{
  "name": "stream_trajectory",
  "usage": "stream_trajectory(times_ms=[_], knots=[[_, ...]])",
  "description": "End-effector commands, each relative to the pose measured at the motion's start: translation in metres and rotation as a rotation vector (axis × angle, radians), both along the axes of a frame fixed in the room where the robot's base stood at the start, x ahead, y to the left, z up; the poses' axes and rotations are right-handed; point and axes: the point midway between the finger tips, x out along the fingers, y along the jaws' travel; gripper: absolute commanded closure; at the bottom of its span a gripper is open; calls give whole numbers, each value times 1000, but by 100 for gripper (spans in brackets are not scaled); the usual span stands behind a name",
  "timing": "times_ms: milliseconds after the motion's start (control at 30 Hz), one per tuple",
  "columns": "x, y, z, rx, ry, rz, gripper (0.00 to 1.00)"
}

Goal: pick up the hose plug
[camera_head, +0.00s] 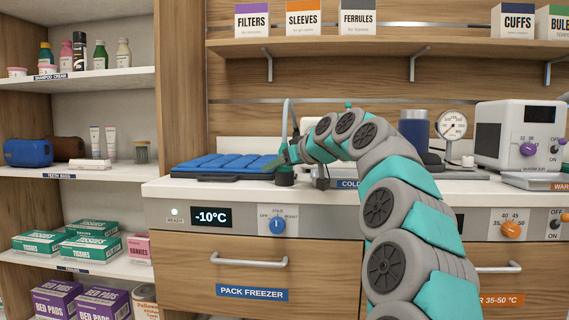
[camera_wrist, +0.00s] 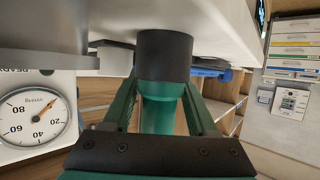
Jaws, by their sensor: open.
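The hose plug, with a black cylindrical end and a green body, is large in the middle of the wrist view (camera_wrist: 164,58). My gripper (camera_wrist: 160,90) is open, with one green finger on each side of the plug's green part. I cannot tell whether either finger touches it. In the head view, my gripper (camera_head: 289,156) is low over the counter, right of the blue pad, and the plug's dark end (camera_head: 286,178) shows just below it. The fingers and wrist hide most of the plug there.
The blue padded pack (camera_head: 225,164) lies close on the left. A dark blue cylinder (camera_head: 413,128), a gauge (camera_head: 453,125) and a white warmer unit (camera_head: 510,135) stand to the right. The counter's front edge (camera_head: 215,190) runs just before my gripper. A shelf (camera_head: 380,45) hangs above.

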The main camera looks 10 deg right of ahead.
Motion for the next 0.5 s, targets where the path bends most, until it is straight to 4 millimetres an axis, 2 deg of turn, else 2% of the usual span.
stream_trajectory(times_ms=[233, 500], knots=[[2, 1, 0, 0, -1, -1, 43], [2, 1, 0, 1, -2, -1, 73]])
